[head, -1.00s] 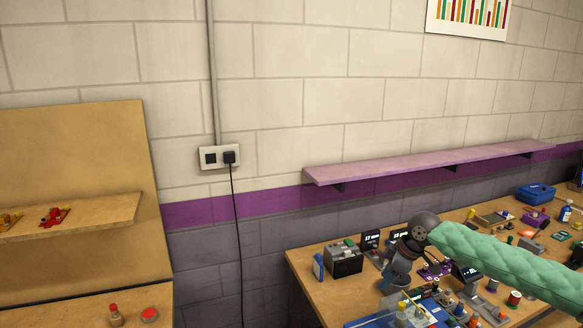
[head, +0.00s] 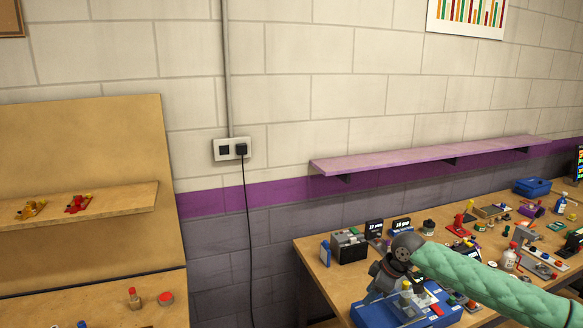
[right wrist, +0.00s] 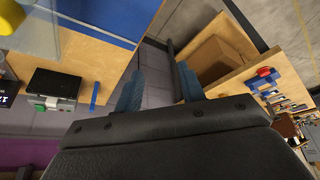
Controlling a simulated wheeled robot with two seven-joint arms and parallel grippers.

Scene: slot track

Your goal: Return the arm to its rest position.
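My right arm, in a green quilted sleeve, comes in from the right in the head view. Its dark grey right gripper (head: 384,278) hangs over the left part of the right-hand workbench (head: 318,262), close to a blue tray (head: 440,312). In the right wrist view the two blue fingers of the right gripper (right wrist: 160,75) stand apart, with only floor seen between them. It is open and holds nothing. My left gripper is in neither view.
A black box (head: 350,248) and small parts crowd the right bench. A pink wall shelf (head: 420,157) runs above it. At left, a wooden shelf (head: 110,207) holds red and yellow pieces. A cardboard box (right wrist: 215,60) shows in the right wrist view.

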